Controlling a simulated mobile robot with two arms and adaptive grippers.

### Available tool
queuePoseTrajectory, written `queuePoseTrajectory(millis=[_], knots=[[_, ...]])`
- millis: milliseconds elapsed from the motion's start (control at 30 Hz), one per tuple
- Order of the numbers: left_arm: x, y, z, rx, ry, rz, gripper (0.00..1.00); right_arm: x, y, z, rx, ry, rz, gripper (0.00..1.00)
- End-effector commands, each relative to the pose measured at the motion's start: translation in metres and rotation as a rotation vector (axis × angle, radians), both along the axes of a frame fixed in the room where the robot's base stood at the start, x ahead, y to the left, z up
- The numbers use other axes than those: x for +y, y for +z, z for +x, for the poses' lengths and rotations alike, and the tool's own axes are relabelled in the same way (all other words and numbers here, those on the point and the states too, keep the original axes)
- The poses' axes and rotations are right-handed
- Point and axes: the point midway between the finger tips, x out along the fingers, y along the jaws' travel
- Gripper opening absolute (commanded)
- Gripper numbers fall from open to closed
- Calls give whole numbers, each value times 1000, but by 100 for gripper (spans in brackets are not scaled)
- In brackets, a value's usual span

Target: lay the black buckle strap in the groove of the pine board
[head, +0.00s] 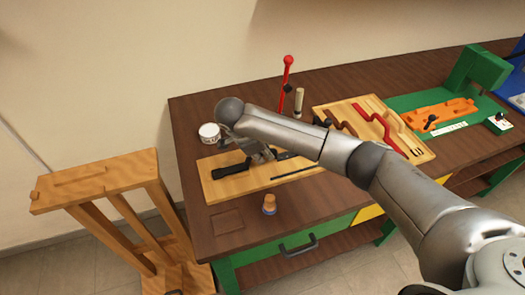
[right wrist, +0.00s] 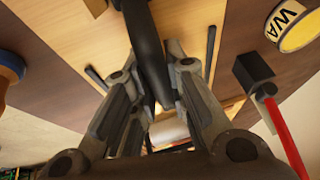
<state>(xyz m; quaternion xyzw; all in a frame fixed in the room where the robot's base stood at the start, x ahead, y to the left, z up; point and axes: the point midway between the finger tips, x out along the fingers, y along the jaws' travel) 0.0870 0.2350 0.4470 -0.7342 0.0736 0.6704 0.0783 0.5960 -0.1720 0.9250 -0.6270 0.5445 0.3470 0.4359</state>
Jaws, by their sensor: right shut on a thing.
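The pine board (head: 215,190) lies on the brown bench, and its pale surface fills the upper part of the right wrist view (right wrist: 190,25). The black buckle strap (head: 231,169) is over the board's left half, its right part partly hidden by my gripper. A thin dark line (head: 298,172), perhaps the groove, runs along the board's right half. My right gripper (head: 264,154) is shut on the strap; in the right wrist view the strap (right wrist: 147,45) runs between its fingers (right wrist: 156,108). I cannot tell whether the strap touches the board. My left gripper is out of view.
A wax tin (head: 209,132) and a red-handled lever (head: 287,82) stand behind the board. A tool tray (head: 362,106) lies right; a wooden stand (head: 100,180) is left of the bench.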

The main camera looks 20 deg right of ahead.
Motion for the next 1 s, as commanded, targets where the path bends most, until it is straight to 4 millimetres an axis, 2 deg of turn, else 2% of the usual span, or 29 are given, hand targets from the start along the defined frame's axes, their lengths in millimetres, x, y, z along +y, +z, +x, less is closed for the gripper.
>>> queuePoseTrajectory(millis=[300, 333, 500, 833, 1000], knots=[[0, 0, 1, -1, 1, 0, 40, 0, -3, 0, 0, -1, 0, 0], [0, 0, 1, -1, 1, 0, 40, 0, -3, 0, 0, -1, 0, 17], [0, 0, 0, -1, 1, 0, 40, 0, -3, 0, 0, -1, 0, 36], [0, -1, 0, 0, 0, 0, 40, 0, -1, 0, -1, -1, 0, 36], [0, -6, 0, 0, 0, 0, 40, 9, 16, -3, -4, 2, 4, 36]])
